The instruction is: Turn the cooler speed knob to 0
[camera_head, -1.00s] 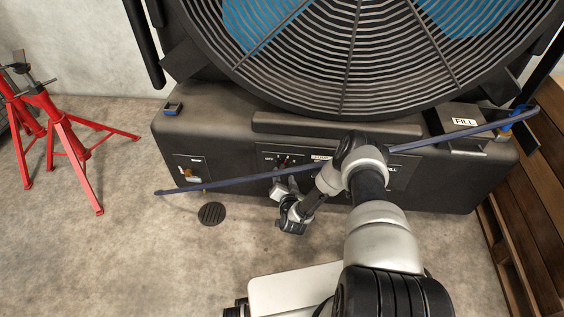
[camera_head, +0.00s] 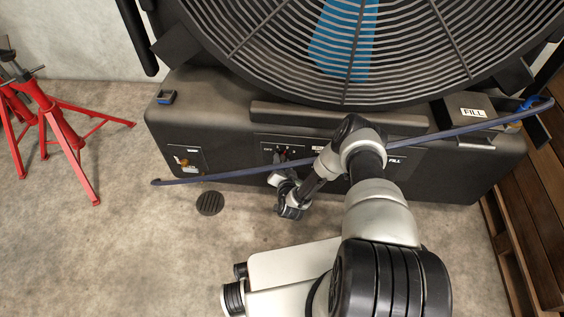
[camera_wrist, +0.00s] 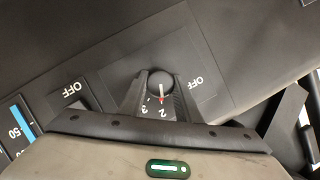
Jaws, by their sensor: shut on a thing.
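The cooler (camera_head: 215,110) is a large dark unit with a round fan grille above its base. Its speed knob (camera_wrist: 160,87) is round and dark, with a pale pointer line towards a red mark near the number 2. A 3 shows beside the 2, and OFF is printed right of the knob. My gripper (camera_wrist: 160,77) is shut on the knob, one finger at each side. In the head view my gripper (camera_head: 281,162) is at the cooler's front panel; the knob cannot be made out there.
A blue hose or bar (camera_head: 220,175) runs across the cooler's front, close to my arm. Red stands (camera_head: 68,140) are at the left, a wooden pallet (camera_head: 530,230) at the right. A round drain (camera_head: 210,203) lies in the floor.

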